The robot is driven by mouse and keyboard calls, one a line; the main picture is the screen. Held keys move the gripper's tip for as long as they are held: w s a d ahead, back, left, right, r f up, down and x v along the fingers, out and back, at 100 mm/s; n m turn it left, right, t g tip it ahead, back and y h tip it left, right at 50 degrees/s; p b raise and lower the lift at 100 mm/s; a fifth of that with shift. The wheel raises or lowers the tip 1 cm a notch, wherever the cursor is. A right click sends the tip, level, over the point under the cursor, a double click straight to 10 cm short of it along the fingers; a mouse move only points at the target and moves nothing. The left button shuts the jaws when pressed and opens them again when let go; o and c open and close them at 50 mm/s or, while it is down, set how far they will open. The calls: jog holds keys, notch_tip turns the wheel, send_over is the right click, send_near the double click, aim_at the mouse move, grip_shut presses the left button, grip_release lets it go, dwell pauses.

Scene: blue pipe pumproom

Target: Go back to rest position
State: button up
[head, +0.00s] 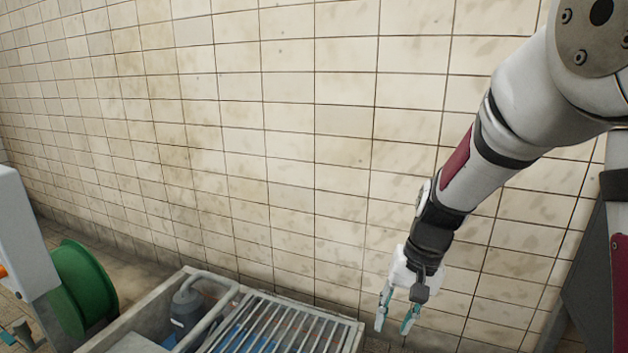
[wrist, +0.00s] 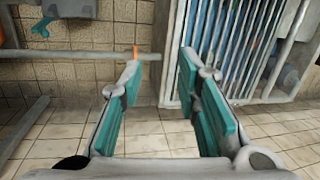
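My gripper (head: 396,318) hangs down from my arm at the lower right of the head view, in front of the tiled wall. In the wrist view my gripper (wrist: 160,85) shows its two teal-padded fingers spread apart. Nothing is between the fingers; tiled floor and wall show through the gap. In the head view my gripper is to the right of the grated basin (head: 290,318) and appears apart from it.
The basin holds a dark pump (head: 186,308) with a grey pipe. A green reel (head: 82,288) stands at the left beside a grey box (head: 22,235). The tiled wall (head: 250,130) fills the back. In the wrist view a barred grate (wrist: 235,45) stands at upper right.

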jog(key=s+r+n, duration=0.2)
jog(key=s+r, duration=0.9)
jog(key=s, duration=0.5)
jog(key=s+d+r+h, duration=0.1)
jog(key=s+d, duration=0.1)
jog(key=s, duration=0.6)
jog(key=s+d+r+h, duration=0.1)
jog(key=s+d, duration=0.1)
jog(key=s, duration=0.5)
notch_tip(320, 180, up, 35)
jog(key=n+t+p, duration=0.1)
jog(key=t+p, duration=0.3)
jog(key=p, duration=2.9)
jog(key=shift+s, duration=0.15)
jog(key=shift+d, duration=0.1)
